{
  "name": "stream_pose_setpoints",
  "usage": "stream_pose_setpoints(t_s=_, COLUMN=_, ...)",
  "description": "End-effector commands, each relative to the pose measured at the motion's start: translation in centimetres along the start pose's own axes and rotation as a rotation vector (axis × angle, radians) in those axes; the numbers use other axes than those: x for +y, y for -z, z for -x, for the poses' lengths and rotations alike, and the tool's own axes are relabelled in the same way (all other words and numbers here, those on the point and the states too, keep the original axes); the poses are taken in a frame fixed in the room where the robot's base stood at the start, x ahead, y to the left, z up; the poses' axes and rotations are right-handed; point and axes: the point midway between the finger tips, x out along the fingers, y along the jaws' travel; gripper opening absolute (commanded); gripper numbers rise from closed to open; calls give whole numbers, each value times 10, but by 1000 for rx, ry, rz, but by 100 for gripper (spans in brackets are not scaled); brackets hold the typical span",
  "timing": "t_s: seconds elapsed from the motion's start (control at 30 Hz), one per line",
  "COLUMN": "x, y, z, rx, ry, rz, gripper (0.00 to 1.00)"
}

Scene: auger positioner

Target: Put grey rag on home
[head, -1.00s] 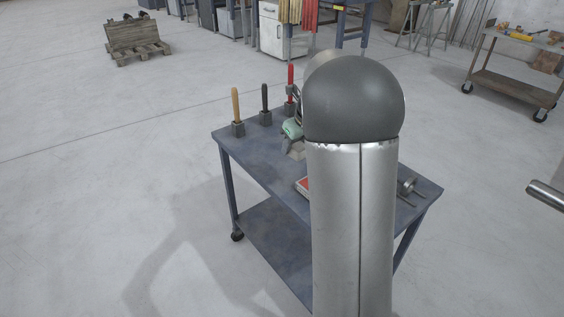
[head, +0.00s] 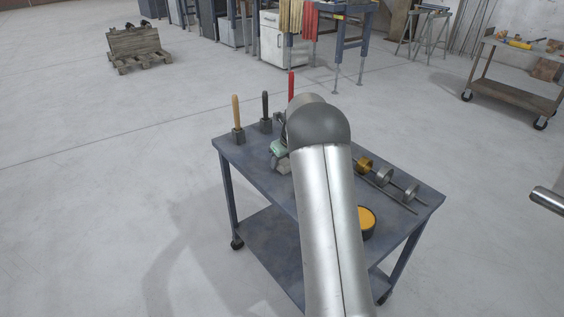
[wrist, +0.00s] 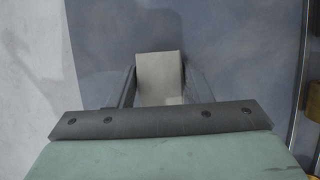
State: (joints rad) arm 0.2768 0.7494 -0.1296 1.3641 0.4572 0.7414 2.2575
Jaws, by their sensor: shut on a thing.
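The grey rag (wrist: 160,76) is a pale grey, folded-looking piece between my gripper's two dark fingers in the wrist view. My gripper (wrist: 159,88) is shut on it. In the head view, the green part of my gripper (head: 279,149) shows left of my arm, with the rag (head: 283,167) just under it, over the left half of the blue-grey table (head: 255,162). I cannot tell whether the rag touches the tabletop. No spot marked as home can be made out; my arm hides the middle of the table.
Upright handles in dark blocks, one tan (head: 236,112), one black (head: 265,105) and one red (head: 291,84), stand along the back left. Metal augers or rods with round collars (head: 384,176) lie at the right. A black tin with orange contents (head: 367,219) stands near the front right.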

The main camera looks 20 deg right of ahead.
Motion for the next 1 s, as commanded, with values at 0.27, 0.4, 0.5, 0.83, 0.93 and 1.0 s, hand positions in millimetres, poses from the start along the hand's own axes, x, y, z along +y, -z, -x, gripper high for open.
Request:
stream_pose_setpoints(t_s=0.27, x=0, y=2, z=-3, rx=0, ry=0, rz=0, gripper=24)
stream_pose_setpoints(t_s=0.4, x=0, y=2, z=-5, rx=0, ry=0, rz=0, gripper=59)
stream_pose_setpoints(t_s=0.5, x=0, y=2, z=-5, rx=0, ry=0, rz=0, gripper=67)
stream_pose_setpoints(t_s=0.83, x=0, y=1, z=4, rx=-2, ry=2, rz=0, gripper=67)
stream_pose_setpoints(t_s=0.93, x=0, y=0, z=20, rx=-3, ry=3, rz=1, gripper=67)
stream_pose_setpoints(t_s=1.0, x=0, y=0, z=35, rx=-3, ry=3, rz=0, gripper=67)
